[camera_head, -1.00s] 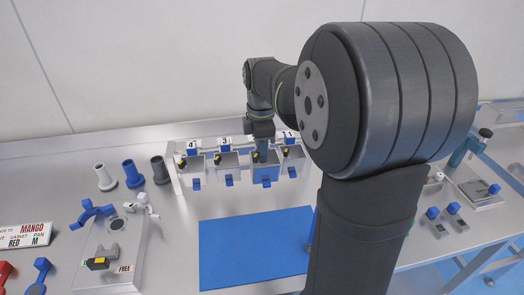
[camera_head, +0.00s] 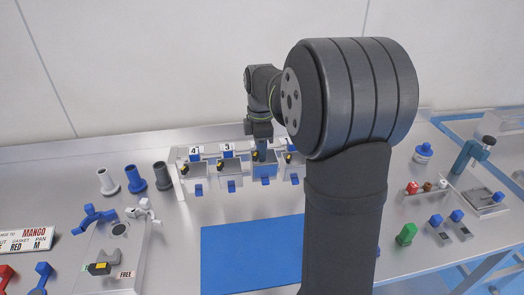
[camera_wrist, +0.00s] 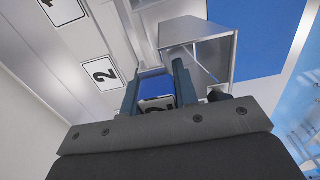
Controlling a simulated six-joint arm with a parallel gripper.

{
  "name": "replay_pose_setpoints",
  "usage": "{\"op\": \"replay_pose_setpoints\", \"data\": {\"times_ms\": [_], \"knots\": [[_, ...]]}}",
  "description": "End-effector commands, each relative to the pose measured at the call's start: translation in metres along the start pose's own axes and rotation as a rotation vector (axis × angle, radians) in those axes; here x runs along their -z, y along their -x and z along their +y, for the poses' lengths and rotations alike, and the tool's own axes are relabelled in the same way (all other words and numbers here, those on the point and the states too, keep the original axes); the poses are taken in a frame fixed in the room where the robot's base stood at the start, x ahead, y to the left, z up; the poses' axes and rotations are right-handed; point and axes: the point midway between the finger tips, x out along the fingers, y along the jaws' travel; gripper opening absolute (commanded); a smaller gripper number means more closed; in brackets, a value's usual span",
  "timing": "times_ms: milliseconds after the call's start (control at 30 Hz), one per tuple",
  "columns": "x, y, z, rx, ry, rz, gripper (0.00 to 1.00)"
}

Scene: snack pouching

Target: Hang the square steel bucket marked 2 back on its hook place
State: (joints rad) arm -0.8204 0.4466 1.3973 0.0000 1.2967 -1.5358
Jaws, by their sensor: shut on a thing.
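My gripper (camera_head: 262,150) is above the row of buckets, between those under tags 3 and 1. It is shut on the square steel bucket marked 2 (camera_head: 265,171), whose front looks blue in the head view. In the wrist view my gripper (camera_wrist: 156,82) has its fingers on either side of a blue part with a partly hidden label. Steel bucket walls (camera_wrist: 196,42) show beyond the fingertips. The hook place's tag 2 (camera_wrist: 103,73) is on the pale rail left of the fingers. Whether the bucket touches its hook cannot be told.
Bucket 3 (camera_head: 228,171) and bucket 4 (camera_head: 193,172) hang to the left, close by. Another bucket (camera_head: 291,171) is close on the right, partly behind my arm. A blue mat (camera_head: 250,250) lies in front, clear where visible.

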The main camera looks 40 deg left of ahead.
Motion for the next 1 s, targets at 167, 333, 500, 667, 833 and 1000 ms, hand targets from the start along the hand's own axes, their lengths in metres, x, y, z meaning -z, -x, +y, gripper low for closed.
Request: {"op": "replay_pose_setpoints", "data": {"times_ms": [167,333,500,667,833,1000], "knots": [[0.000,-0.002,0.013,-0.001,0.000,0.000,0.00],[0.000,-0.009,0.019,0.001,0.000,0.000,0.00],[0.000,-0.019,0.019,0.000,0.000,0.000,0.00],[0.000,-0.025,0.019,-0.001,0.000,0.000,0.00],[0.000,-0.029,0.019,-0.002,0.000,0.000,0.00],[0.000,-0.029,0.019,-0.002,0.000,0.000,0.00]]}}
